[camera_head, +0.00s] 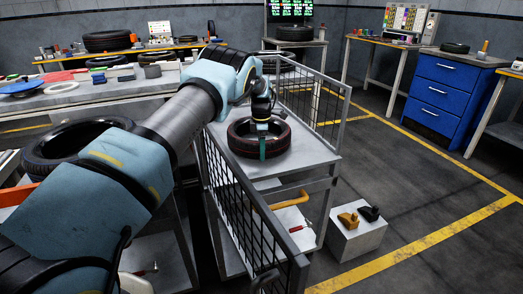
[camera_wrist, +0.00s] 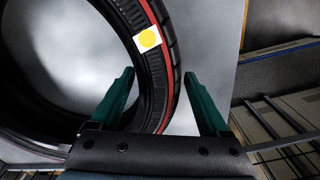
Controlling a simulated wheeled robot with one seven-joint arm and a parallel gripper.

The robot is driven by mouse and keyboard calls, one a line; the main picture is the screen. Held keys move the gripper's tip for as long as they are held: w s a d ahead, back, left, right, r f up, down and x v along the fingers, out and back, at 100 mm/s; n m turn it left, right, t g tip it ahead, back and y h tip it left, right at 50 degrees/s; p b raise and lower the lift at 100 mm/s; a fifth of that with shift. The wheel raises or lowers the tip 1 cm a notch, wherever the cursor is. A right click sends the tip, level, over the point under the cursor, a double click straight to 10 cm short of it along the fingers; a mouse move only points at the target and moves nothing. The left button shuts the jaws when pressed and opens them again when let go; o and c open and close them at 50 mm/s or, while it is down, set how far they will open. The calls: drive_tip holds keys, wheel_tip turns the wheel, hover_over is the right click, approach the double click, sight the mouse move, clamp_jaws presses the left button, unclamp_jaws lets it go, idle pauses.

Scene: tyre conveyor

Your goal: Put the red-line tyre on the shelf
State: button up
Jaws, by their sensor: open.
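The red-line tyre (camera_head: 279,143) lies flat on the grey top shelf (camera_head: 319,152) of a mesh-sided cart. In the wrist view, the tyre (camera_wrist: 157,87) shows a red stripe and a white label with a yellow dot. My gripper (camera_head: 262,143) is over the near part of the tyre. In the wrist view, my gripper (camera_wrist: 159,73) is open, with one green finger on each side of the tyre wall. I cannot tell whether the fingers touch it.
Another tyre (camera_head: 45,154) lies at the left, partly behind my arm. The cart's black mesh side (camera_head: 245,205) stands close to my arm. A white box (camera_head: 357,239) stands on the floor to the right. A blue drawer cabinet (camera_head: 442,95) is farther back. The floor between is clear.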

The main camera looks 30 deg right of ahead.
wheel_tip(320, 180, up, 12)
drive_tip(key=shift+b, duration=1.25)
